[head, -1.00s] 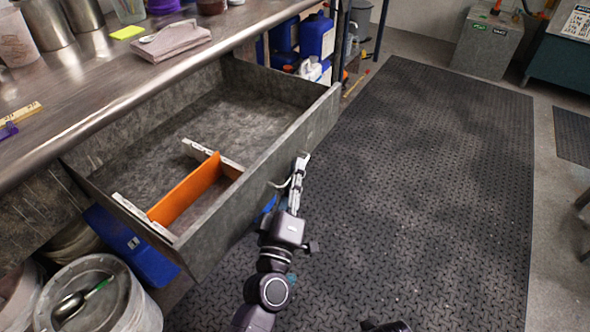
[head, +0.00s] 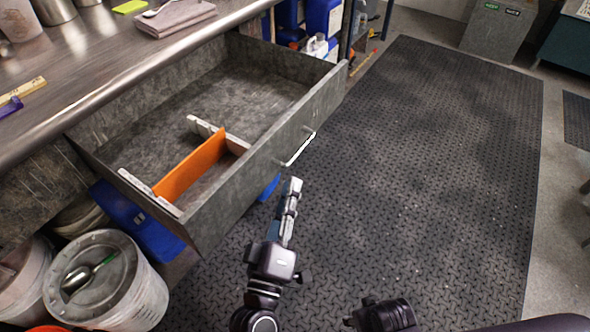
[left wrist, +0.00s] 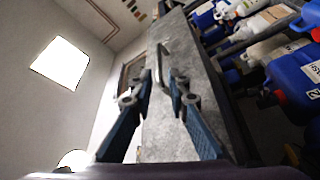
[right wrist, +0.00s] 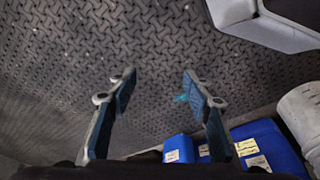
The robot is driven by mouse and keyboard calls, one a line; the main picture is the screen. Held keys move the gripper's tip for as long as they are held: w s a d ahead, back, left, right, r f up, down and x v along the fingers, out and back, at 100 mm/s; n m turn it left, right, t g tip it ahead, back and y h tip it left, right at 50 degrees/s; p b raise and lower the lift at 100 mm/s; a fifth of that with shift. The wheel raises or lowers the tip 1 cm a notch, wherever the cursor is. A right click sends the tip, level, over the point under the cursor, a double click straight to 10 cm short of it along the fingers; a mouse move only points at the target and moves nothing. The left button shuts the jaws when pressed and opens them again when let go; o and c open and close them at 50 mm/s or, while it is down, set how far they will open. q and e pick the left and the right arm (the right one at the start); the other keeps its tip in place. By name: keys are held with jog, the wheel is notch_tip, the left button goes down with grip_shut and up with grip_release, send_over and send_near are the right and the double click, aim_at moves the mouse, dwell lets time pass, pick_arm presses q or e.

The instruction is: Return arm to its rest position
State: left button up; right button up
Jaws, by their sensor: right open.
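The grey drawer (head: 290,130) stands open under the steel counter, with an orange divider (head: 195,165) and white rails inside. Its pale bar handle (head: 300,149) is on the front panel and also shows in the left wrist view (left wrist: 160,62). My left gripper (head: 294,185) is just below the handle in the head view, apart from it. In the left wrist view its fingers (left wrist: 160,88) are spread with nothing between them. My right gripper (right wrist: 157,88) is open and empty above the dark floor mat. Part of my right arm shows at the bottom of the head view.
White buckets (head: 105,285) and blue containers (head: 150,232) stand under the drawer at the left. A folded cloth (head: 175,17) lies on the counter (head: 95,65). Blue jugs (head: 323,17) stand past the drawer's far end. The floor mat (head: 430,150) to the right is clear.

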pick_arm(q)
jog(key=shift+s+a+f, duration=0.15)
jog(key=shift+s+a, duration=0.05)
jog(key=shift+s, duration=0.5)
